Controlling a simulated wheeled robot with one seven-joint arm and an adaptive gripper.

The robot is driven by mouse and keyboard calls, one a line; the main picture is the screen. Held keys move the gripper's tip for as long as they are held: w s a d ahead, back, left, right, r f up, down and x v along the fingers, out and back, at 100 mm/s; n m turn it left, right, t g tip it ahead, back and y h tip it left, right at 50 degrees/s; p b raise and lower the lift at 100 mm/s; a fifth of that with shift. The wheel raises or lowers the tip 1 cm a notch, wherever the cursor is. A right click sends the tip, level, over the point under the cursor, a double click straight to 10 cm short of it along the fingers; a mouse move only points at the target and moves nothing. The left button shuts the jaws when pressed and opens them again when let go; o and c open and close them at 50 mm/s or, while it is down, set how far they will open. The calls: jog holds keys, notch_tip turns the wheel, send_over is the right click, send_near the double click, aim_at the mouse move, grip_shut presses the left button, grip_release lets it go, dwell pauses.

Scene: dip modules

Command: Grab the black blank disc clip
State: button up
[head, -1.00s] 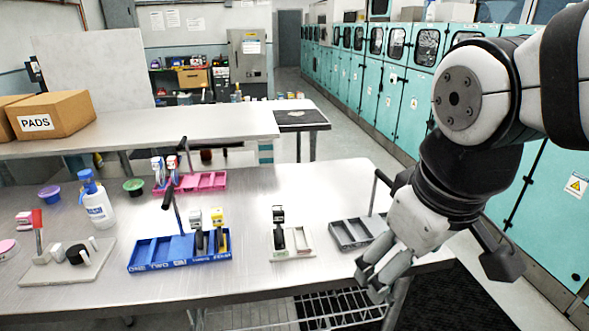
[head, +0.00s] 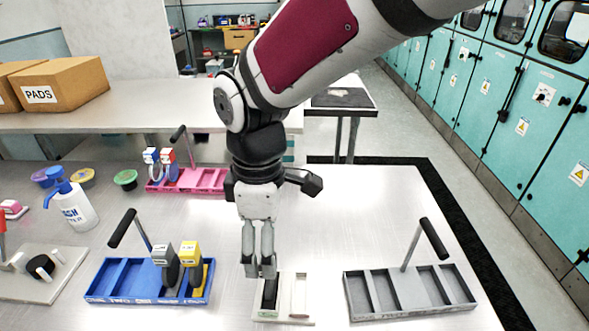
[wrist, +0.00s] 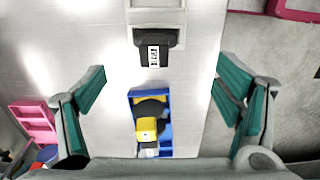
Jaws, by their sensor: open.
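The black disc clip (head: 269,294) stands in a small white tray (head: 300,315) on the metal table, just below my gripper. Its upper part is hidden behind the fingers in the head view. In the wrist view the black clip (wrist: 155,50), with a white label on its top, sits in its tray (wrist: 157,16) at the upper middle. My gripper (head: 260,272) points down with its fingers open and nothing between them. In the wrist view the fingers (wrist: 160,92) are spread wide, and the clip lies beyond them, towards the top of the picture.
A blue tray (head: 130,299) with a grey clip (head: 163,254) and a yellow clip (head: 189,255) stands to the left. A grey tray (head: 408,309) with an upright handle stands to the right. A pink tray (head: 204,188) and a white bottle (head: 76,208) are farther back.

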notch_tip(320, 180, down, 8)
jog(key=shift+w+a+f, duration=0.1)
jog(key=shift+w+f, duration=0.1)
jog(key=shift+f, duration=1.05)
jog(key=shift+w+f, duration=0.2)
jog(key=shift+f, duration=1)
jog(key=c, duration=1.3)
jog(key=shift+c, duration=0.2)
